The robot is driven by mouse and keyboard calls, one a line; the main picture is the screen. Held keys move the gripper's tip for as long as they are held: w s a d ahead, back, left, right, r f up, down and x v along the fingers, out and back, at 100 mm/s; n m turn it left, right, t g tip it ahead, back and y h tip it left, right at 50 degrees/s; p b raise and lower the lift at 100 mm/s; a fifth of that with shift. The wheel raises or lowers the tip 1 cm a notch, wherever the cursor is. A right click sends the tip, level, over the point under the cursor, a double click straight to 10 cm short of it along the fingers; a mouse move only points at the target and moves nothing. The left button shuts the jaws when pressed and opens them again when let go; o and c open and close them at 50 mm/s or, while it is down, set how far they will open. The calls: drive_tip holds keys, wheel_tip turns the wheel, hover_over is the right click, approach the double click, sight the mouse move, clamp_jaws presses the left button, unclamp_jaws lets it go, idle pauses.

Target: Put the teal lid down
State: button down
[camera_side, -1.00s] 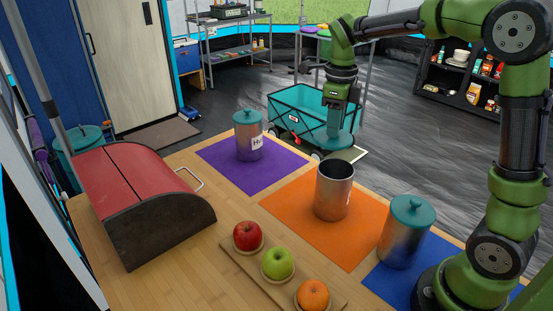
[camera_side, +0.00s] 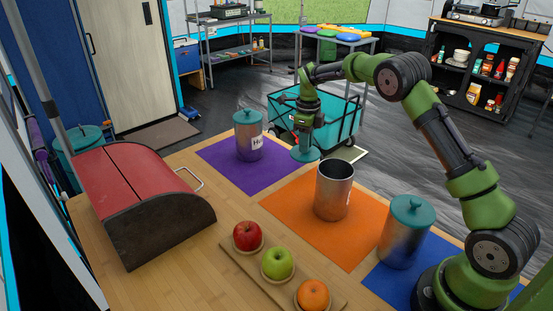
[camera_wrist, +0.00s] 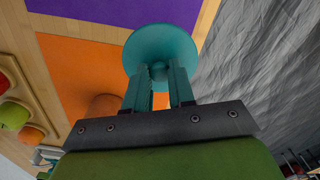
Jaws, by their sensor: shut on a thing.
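My gripper (camera_side: 306,136) is shut on the teal lid (camera_side: 305,155) by its knob and points down. In the side view the lid appears close to the table's far edge, between the purple mat and the orange mat; I cannot tell whether it touches the table. The wrist view shows the round lid (camera_wrist: 160,42) at the ends of the fingers (camera_wrist: 159,80). An open metal canister (camera_side: 333,192) stands upright on the orange mat (camera_side: 292,216), nearer the camera than the lid.
Teal-lidded canisters stand on the purple mat (camera_side: 218,158) and the blue mat (camera_side: 383,283): a labelled one (camera_side: 249,143) and another (camera_side: 403,240). A red-topped bread box (camera_side: 140,190) is at left. A board (camera_side: 238,262) holds a red apple, green apple and orange. A teal cart (camera_side: 345,118) stands beyond the table.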

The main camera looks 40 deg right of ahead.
sight(305, 155)
drive_tip(key=shift+f, duration=2.45)
drive_tip(key=shift+f, duration=0.1)
drive_tip(key=c, duration=1)
unclamp_jaws()
drive_tip(key=shift+o, duration=0.2)
